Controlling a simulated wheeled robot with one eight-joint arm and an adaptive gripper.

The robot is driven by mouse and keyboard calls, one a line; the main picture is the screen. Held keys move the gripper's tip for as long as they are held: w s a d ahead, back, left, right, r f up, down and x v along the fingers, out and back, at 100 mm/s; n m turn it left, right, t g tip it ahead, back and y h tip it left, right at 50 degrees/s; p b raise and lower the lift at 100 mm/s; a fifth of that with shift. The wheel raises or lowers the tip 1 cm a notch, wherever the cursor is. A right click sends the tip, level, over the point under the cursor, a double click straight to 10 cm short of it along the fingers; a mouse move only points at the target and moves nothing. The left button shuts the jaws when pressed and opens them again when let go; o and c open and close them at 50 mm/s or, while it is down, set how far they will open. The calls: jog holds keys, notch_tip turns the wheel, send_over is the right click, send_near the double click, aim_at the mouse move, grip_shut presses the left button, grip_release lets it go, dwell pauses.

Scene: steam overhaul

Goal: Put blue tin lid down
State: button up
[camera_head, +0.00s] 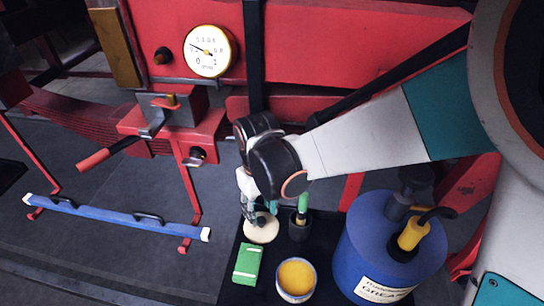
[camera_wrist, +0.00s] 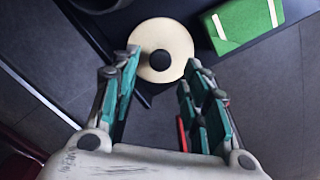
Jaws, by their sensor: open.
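The lid is a round cream disc (camera_head: 262,234) with a black knob in its middle, at the back left corner of the black table. It also shows in the wrist view (camera_wrist: 178,38), where it overlaps the table's edge. My gripper (camera_wrist: 163,62) is open, its fingers apart on either side of the knob with clear gaps. In the head view my gripper (camera_head: 258,208) is just over the lid and covers part of it. An open tin (camera_head: 296,295) with yellow contents stands near the front of the table. No blue shows on the lid's visible face.
A green box (camera_head: 247,264) lies in front of the lid. A dark cup (camera_head: 299,231) with a green-handled tool stands close to its right. A large blue grease drum (camera_head: 375,250) is further right. A red machine with a gauge (camera_head: 210,51) stands behind.

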aim_at(261, 221)
notch_tip(261, 221, up, 7)
jog(key=p, duration=0.4)
jog(key=shift+s+r, duration=0.15)
jog(key=shift+r, duration=0.05)
